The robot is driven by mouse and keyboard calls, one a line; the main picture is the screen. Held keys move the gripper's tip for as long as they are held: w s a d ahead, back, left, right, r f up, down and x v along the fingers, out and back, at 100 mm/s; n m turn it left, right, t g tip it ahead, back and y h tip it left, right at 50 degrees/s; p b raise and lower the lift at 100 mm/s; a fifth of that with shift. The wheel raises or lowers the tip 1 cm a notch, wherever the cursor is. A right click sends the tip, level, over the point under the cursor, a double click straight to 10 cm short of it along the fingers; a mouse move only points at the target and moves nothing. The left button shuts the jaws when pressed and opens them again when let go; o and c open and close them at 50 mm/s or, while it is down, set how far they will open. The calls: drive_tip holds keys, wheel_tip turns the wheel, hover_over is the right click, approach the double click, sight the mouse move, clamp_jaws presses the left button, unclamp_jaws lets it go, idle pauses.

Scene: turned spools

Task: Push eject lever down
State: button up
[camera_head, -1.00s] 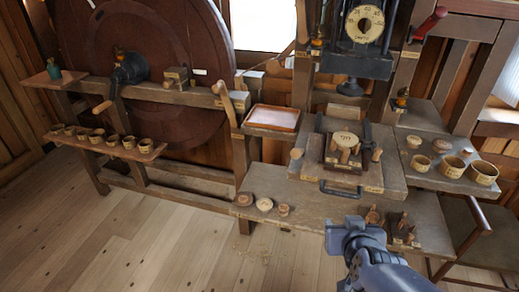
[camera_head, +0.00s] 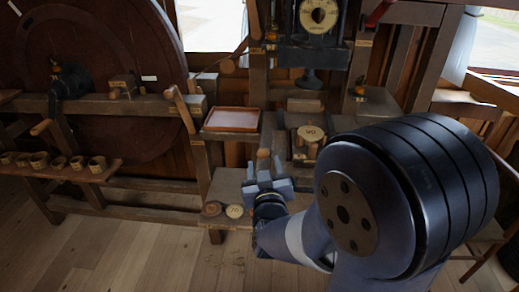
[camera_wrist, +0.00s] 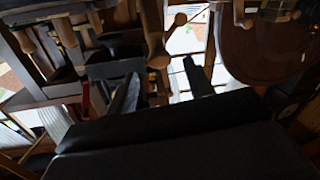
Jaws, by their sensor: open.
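A flat wooden lever (camera_head: 181,108) stands tilted at the right end of the wheel bench, left of the reddish tray. It looks like the eject lever, but I can read no label on it. In the wrist view a wooden lever (camera_wrist: 156,40) with a rounded end hangs just beyond my fingers; it may be the same one. My gripper (camera_head: 266,186) is open and empty, below and right of the lever, apart from it, over the front bench. Its two fingers (camera_wrist: 162,90) also show spread in the wrist view.
The reddish tray (camera_head: 232,119) stands above my gripper. A round wooden piece marked with digits (camera_head: 310,133) sits on the block to the right. Small discs (camera_head: 234,211) lie on the front bench. My arm hides the right bench. Cups (camera_head: 40,161) line the left shelf.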

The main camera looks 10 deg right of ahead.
sight(263, 157)
drive_tip(key=w, duration=0.4)
drive_tip(key=w+d+p, duration=0.1)
drive_tip(key=w, duration=0.2)
drive_tip(key=shift+w+d, duration=0.1)
drive_tip(key=shift+c, duration=0.5)
clamp_jaws()
